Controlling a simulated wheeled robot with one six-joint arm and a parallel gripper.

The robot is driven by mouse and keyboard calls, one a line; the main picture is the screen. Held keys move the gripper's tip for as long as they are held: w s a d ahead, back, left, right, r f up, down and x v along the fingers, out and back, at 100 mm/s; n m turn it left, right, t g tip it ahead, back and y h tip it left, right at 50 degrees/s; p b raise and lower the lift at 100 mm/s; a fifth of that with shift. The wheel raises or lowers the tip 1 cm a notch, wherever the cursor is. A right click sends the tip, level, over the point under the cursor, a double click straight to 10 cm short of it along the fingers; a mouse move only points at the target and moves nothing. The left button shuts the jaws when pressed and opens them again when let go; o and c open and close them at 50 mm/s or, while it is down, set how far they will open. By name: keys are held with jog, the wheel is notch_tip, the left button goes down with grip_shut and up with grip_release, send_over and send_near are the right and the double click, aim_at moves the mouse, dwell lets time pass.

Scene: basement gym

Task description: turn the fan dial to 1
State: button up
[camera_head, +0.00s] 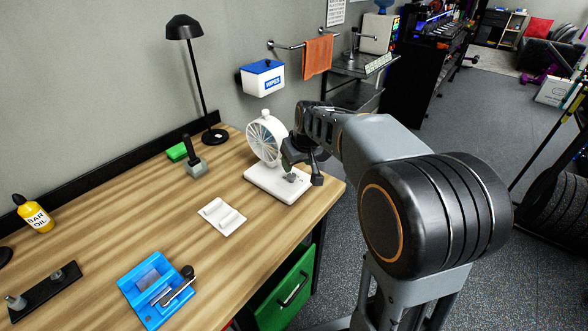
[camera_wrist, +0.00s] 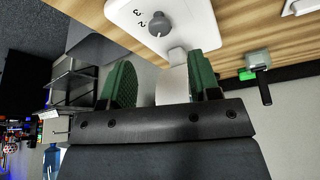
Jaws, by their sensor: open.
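A white desk fan (camera_head: 266,137) stands near the right end of the wooden table. Its flat white base (camera_head: 262,180) carries a small grey dial, partly hidden by my gripper in the head view. In the wrist view the round grey dial (camera_wrist: 160,23) shows clearly, with the digits 3 and 2 beside it and a small white mark at its lower edge. I cannot tell its exact setting. My gripper (camera_head: 300,176) is open over the base. In the wrist view its green-padded fingers (camera_wrist: 163,76) are apart, with a white fan part visible between them; the dial is beyond the fingertips.
A black lamp (camera_head: 213,136), a green block (camera_head: 177,152), a grey lever box (camera_head: 194,165) and a white tray (camera_head: 222,216) stand left of the fan. A blue case (camera_head: 140,277) and yellow oil bottle (camera_head: 36,215) are farther left. A wipes box (camera_head: 262,78) hangs behind.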

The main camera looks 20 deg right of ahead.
jog(key=v, duration=0.6)
jog(key=shift+r, duration=0.45)
jog(key=shift+s+d, duration=0.1)
jog(key=s+f+m+p, duration=0.1)
jog(key=s+f+p, duration=0.1)
jog(key=s, duration=0.7)
jog(key=s+a+f+m+g+h+p, duration=0.1)
jog(key=s+p, duration=0.3)
jog(key=s, duration=0.5)
jog(key=shift+s+f+m, duration=0.25)
jog(key=shift+f+m, duration=0.15)
